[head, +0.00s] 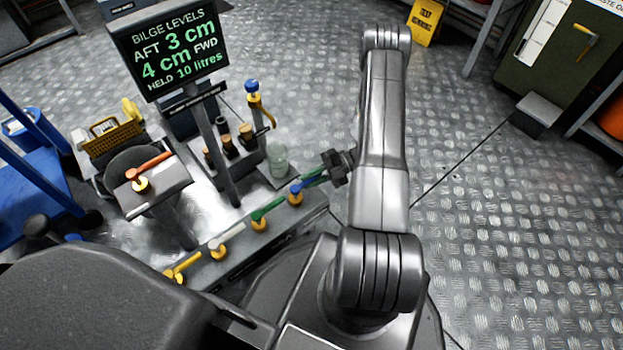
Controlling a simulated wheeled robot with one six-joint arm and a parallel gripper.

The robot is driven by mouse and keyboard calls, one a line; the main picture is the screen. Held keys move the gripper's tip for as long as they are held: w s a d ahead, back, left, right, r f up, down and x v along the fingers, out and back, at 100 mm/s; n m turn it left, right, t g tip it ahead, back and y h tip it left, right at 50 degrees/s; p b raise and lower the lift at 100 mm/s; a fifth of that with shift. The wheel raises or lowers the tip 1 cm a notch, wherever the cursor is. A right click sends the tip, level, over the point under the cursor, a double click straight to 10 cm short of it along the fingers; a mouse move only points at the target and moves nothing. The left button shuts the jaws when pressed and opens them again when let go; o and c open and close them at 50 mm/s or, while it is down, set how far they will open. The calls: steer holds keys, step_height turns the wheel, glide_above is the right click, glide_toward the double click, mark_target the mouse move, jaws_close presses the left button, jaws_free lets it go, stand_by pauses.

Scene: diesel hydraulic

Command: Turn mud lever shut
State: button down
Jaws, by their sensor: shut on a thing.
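A row of coloured levers on yellow bases runs along a low grey manifold (236,262). From left to right I see a yellow lever (187,263), a cream lever (227,235), a green lever (269,207) and a blue lever (303,185). I cannot read which one is the mud lever. My gripper (326,173) is at the right end of the row, shut on the outer end of the blue lever. A green strip shows beside that lever, close to the jaws. The fingertips are small and partly hidden.
A bilge levels screen (172,45) stands on a post behind the manifold. An orange lever (150,166) sits on a pedestal at left. A clear beaker (277,160) stands close behind the blue lever. The plated floor (510,230) at right is clear.

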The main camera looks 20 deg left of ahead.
steer(key=c, duration=1.3)
jaws_free()
steer(key=shift+c, duration=0.2)
steer(key=shift+w, duration=0.1)
steer(key=p+v, duration=0.3)
steer(key=v, duration=1)
steer(key=shift+w+d, duration=0.2)
steer(key=shift+d, duration=0.15)
steer(key=shift+s+a, duration=0.1)
steer(key=b+x, duration=0.3)
steer(key=x, duration=1)
steer(key=shift+s+a, duration=0.25)
